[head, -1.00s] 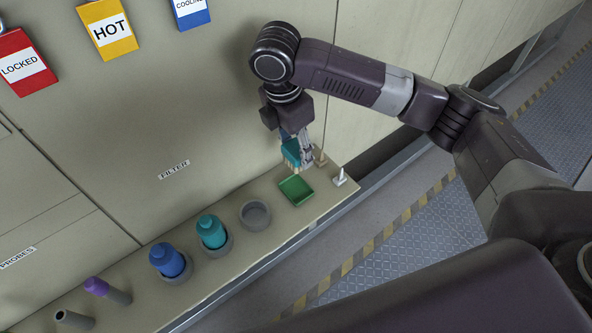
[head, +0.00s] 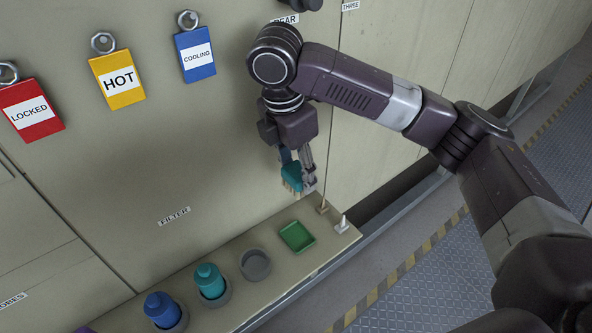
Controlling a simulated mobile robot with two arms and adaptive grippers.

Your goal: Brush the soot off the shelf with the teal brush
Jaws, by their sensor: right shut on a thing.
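The teal brush (head: 291,175) is in my right gripper (head: 297,165), which is shut on it. Its pale bristles point down, above the back edge of the shelf (head: 222,255) and behind the green tray (head: 297,236). In this view the brush seems to be clear of the shelf top. I cannot make out any soot on the shelf. My left gripper is not in view.
On the shelf stand a grey empty round holder (head: 255,264), a teal bottle (head: 209,281) and a blue bottle (head: 162,310) in holders. Red, yellow (head: 118,79) and blue tags hang on the wall above.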

